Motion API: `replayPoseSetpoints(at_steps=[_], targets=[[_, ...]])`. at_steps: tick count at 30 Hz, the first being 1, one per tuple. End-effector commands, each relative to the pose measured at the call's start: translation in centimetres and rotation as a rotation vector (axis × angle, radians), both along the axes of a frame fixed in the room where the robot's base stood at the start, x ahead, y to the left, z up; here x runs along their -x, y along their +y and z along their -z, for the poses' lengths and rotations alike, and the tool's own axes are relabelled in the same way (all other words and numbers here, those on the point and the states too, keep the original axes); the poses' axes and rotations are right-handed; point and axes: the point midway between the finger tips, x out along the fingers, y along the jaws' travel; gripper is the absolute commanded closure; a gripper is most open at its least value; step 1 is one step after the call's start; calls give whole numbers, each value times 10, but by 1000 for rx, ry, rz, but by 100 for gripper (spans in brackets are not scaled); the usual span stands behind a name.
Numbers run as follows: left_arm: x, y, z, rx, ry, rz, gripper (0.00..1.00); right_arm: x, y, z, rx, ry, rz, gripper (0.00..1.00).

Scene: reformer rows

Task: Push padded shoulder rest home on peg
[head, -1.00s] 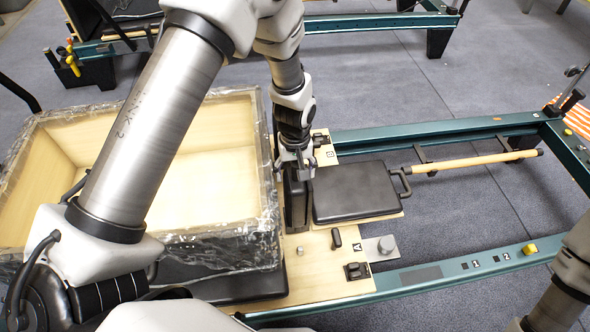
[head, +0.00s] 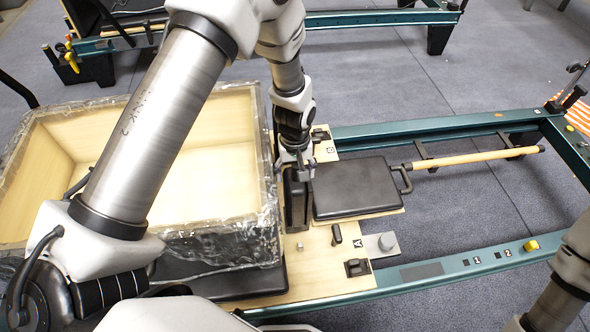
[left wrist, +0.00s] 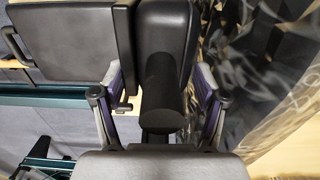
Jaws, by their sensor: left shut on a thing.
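The padded shoulder rest (head: 297,208) is a black upright pad on the pale wooden board (head: 318,268), between the wooden box and the flat black headrest pad. My left gripper (head: 296,164) is shut on its upper part from above. In the left wrist view the black rest (left wrist: 165,40) and its rounded end lie between the two fingers of my left gripper (left wrist: 162,98). The rest's lower end and any peg under it are hidden, so I cannot tell how far it is seated. My right gripper is out of view; only part of that arm shows at lower right.
The plastic-wrapped wooden box (head: 215,238) stands close on the left. The black headrest pad (head: 355,188) lies close on the right. A small black upright piece (head: 336,234) and a metal stub (head: 299,247) stand in front. A teal rail (head: 460,266) runs right.

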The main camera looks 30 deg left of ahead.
Motion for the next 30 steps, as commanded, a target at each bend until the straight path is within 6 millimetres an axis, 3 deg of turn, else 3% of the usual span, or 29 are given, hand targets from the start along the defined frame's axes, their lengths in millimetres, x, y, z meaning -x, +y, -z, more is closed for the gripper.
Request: replayPoseSetpoints(at_steps=[30], targets=[[0,0,25,0,-1,0,88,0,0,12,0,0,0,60]])
